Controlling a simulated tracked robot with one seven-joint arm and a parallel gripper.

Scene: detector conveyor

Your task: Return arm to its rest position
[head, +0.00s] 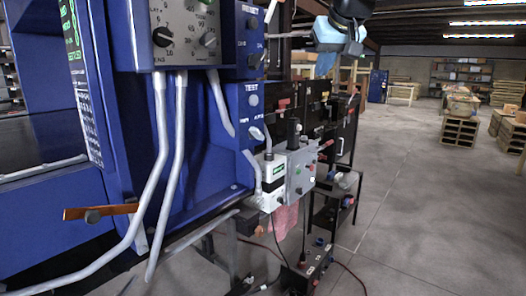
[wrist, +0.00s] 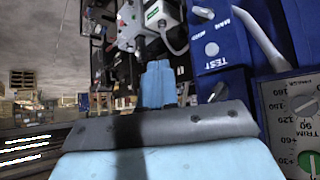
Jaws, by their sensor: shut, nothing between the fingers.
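My gripper (head: 325,64) hangs at the top of the head view, right of the blue machine. Its light-blue fingers point down and are shut with nothing between them. In the wrist view the blue fingertips (wrist: 158,72) show near the middle, above a grey bar and a wide light-blue part. That view is turned upside down. The gripper appears apart from the machine and touches nothing that I can see. The rest of my arm is mostly out of view.
The blue machine (head: 190,130) with knobs, grey conduits and a TEST panel (head: 252,100) fills the left. A white-grey box (head: 290,178) and black frame (head: 343,130) stand beside it. Open concrete floor (head: 430,210) lies right, with pallets (head: 460,130) farther back.

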